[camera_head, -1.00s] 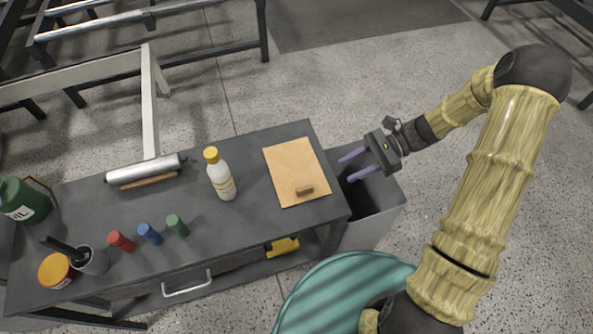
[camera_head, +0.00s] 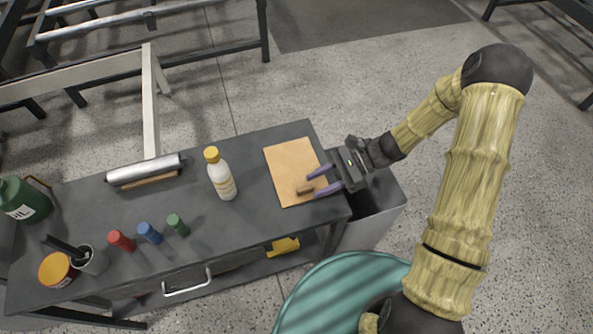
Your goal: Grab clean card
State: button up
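A flat tan card (camera_head: 288,160) lies on the right end of the dark grey table (camera_head: 248,205). A small brown block (camera_head: 303,190) rests on the card near its front right corner. My gripper (camera_head: 313,184) is open, its two purple fingers spread and pointing left over the card's right edge. The fingertips are close to the small brown block, with nothing seen held between them. I cannot tell how high the fingers are above the card.
A white bottle with a yellow cap (camera_head: 222,178) stands left of the card. Red, blue and green small cylinders (camera_head: 150,233) stand farther left. A metal roller (camera_head: 146,170) lies at the back. A grey bin (camera_head: 372,212) stands beside the table's right end.

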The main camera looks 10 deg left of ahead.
aim_at(309, 187)
jog(key=x, duration=0.4)
jog(key=shift+w+a+f, duration=0.25)
jog(key=shift+a, duration=0.05)
grip_shut()
